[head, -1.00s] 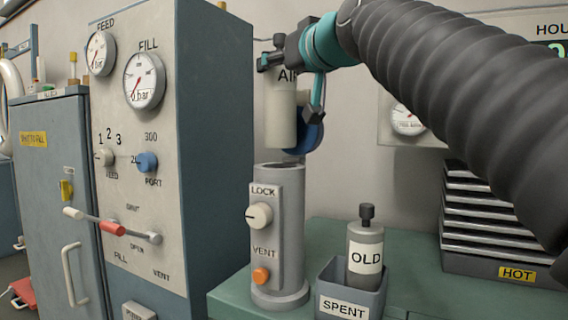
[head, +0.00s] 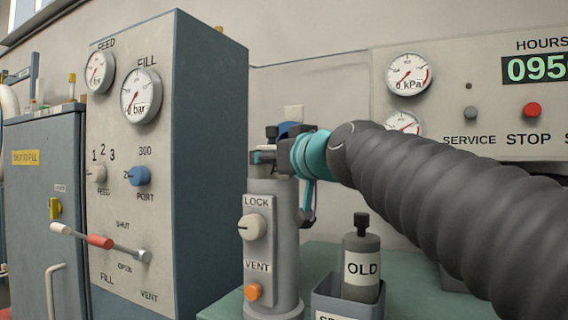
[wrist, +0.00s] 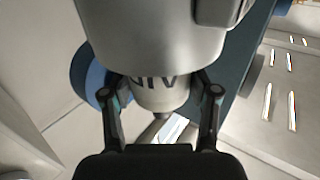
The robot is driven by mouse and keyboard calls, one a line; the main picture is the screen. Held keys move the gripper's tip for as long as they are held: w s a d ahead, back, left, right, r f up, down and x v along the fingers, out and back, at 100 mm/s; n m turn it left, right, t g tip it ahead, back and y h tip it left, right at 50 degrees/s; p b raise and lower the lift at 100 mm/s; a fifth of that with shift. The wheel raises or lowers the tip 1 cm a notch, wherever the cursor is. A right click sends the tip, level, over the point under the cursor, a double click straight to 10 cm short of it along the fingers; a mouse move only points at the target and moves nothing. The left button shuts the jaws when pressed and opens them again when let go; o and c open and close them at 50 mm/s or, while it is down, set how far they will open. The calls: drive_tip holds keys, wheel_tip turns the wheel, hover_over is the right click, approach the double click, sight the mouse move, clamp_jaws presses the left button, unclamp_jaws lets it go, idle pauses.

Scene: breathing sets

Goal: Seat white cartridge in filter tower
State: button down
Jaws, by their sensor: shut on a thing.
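The white cartridge (wrist: 162,97), with dark lettering, is in my gripper. Its body enters the open top of the grey filter tower (head: 285,235), and only its upper part shows in the wrist view, next to the tower (wrist: 150,42). In the head view a black knob (head: 272,132) shows above my gripper, and the cartridge body is hidden. My gripper (head: 262,157) is shut on the cartridge at the tower's rim. How deep the cartridge sits cannot be told. The tower has a LOCK knob (head: 251,227) and an orange VENT button (head: 253,291).
An OLD cartridge (head: 362,267) stands in the SPENT bin (head: 335,300), right of the tower. A tall gauge cabinet (head: 150,180) with a valve lever (head: 100,241) stands close on the left. A wall panel is at right.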

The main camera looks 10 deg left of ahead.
drive_tip(key=shift+f+b, duration=0.6)
drive_tip(key=shift+b, duration=0.2)
drive_tip(key=shift+c, duration=1.4)
unclamp_jaws()
drive_tip(key=shift+r, duration=0.15)
drive_tip(key=v, duration=1.2)
drive_tip(key=shift+r+b, duration=0.3)
drive_tip(key=shift+r, duration=0.15)
